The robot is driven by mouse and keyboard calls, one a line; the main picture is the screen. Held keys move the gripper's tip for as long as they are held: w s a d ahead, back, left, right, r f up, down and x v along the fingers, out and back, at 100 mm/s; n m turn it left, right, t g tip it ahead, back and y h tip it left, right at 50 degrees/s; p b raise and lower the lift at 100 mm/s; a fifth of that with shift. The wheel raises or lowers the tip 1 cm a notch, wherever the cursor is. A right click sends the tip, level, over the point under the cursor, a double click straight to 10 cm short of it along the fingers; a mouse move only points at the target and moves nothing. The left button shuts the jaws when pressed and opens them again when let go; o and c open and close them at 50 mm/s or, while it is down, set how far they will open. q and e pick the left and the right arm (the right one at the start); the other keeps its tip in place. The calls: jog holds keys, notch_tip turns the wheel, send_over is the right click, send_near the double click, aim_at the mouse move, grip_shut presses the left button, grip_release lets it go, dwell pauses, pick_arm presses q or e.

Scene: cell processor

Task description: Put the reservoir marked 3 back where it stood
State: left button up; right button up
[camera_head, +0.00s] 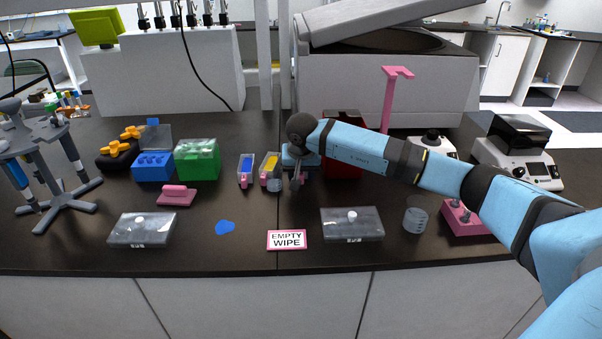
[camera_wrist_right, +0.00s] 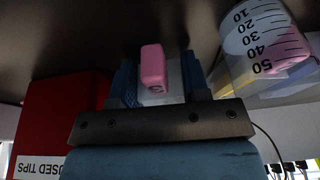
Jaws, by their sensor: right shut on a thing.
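My right gripper (camera_head: 296,182) is at the middle of the bench, just right of two reservoirs. In the right wrist view its blue fingers (camera_wrist_right: 158,82) are shut on the reservoir marked 3 (camera_wrist_right: 152,66), of which a pink tab and a pale body show. In the head view the gripper and wrist mostly hide it. I cannot tell whether it touches the bench. A reservoir with blue contents (camera_head: 246,168) and one with yellow contents (camera_head: 269,165) stand side by side to the left, each with a pink front tab. My left gripper is out of view.
A red used-tips box (camera_head: 343,172) is to the right, partly behind my arm. A clear lidded box (camera_head: 352,226) and an "EMPTY WIPE" sign (camera_head: 287,240) lie in front.

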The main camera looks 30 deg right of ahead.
jog(key=shift+s+a+f, duration=0.1)
jog(key=shift+s+f, duration=0.05)
jog(key=shift+f, duration=0.35)
jog(key=shift+s+a+f, duration=0.1)
jog(key=shift+s+f, duration=0.05)
jog(key=shift+f, duration=0.35)
jog(key=o, duration=1.1)
jog(key=shift+w+a, duration=0.1)
jog(key=shift+c, duration=0.2)
jog(key=shift+g, duration=0.3)
jog(key=shift+r, duration=0.25)
jog(key=v, duration=1.5)
jog(key=shift+w, duration=0.2)
